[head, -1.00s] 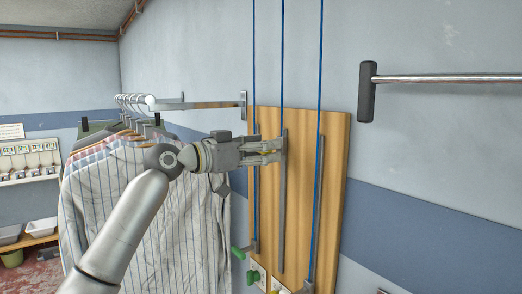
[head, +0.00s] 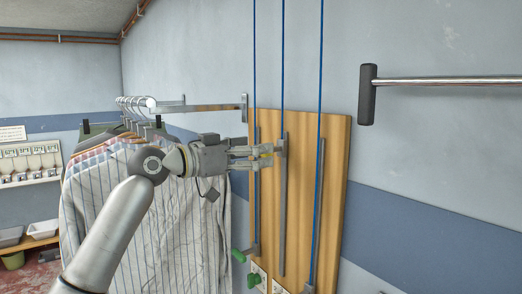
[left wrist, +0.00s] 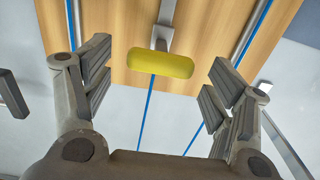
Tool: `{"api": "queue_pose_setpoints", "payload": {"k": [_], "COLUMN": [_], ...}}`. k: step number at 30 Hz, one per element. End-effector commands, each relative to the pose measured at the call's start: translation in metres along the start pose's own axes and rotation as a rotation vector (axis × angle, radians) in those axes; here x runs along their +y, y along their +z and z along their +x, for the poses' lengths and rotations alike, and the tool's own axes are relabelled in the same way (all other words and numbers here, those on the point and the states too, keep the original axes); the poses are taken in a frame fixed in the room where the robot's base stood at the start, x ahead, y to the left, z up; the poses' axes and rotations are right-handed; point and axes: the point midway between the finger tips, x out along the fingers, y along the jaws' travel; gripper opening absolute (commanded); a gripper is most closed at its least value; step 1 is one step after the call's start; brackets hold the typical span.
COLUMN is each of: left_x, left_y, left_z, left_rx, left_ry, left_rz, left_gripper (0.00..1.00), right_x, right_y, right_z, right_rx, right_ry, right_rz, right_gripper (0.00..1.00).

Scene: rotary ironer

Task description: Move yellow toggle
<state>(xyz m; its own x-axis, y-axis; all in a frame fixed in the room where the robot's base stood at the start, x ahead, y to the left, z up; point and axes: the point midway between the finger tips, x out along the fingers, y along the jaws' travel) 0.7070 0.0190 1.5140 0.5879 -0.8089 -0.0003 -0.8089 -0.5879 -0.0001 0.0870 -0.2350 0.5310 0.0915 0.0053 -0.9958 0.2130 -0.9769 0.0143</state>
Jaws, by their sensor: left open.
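The yellow toggle (left wrist: 160,63) is a rounded bar on a grey metal lever in front of a wooden board. In the left wrist view it lies between my open left fingers, towards their tips, with a gap on each side. In the head view only a bit of the toggle (head: 266,155) shows, the rest hidden by the fingers. My left gripper (head: 268,153) is open at the middle metal rail (head: 283,215); it also frames the toggle in the left wrist view (left wrist: 160,82). My right gripper is not in view.
The wooden board (head: 333,180) carries several rails with blue cords running up. Striped shirts (head: 110,200) hang behind my left arm. A metal bar with a black end (head: 367,95) juts at the right.

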Motion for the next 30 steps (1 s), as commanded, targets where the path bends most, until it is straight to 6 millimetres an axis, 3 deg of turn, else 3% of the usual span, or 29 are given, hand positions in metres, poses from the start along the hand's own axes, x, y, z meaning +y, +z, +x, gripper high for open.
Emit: {"api": "queue_pose_setpoints", "payload": {"k": [6, 12, 18, 26, 30], "left_x": [-0.001, -0.001, -0.001, 0.000, 0.000], "left_y": [0.000, -0.001, -0.001, -0.001, 0.019], "left_z": [-0.048, -0.080, -0.091, -0.092, -0.088], "left_rx": [0.001, 0.003, 0.002, 0.002, -0.025], "left_ry": [-0.003, -0.002, -0.001, -0.001, -0.005], "left_rz": [0.003, 0.001, 0.001, 0.000, -0.009], "left_gripper": [0.79, 0.79, 0.79, 0.79, 0.79], "right_x": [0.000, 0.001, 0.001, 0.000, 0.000], "right_y": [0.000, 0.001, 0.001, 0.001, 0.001], "right_z": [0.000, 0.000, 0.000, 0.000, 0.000], "right_rx": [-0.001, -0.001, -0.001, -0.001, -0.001], "right_ry": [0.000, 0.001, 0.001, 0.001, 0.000], "right_rz": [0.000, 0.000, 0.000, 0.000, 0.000], "right_gripper": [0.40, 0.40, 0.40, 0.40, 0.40]}}
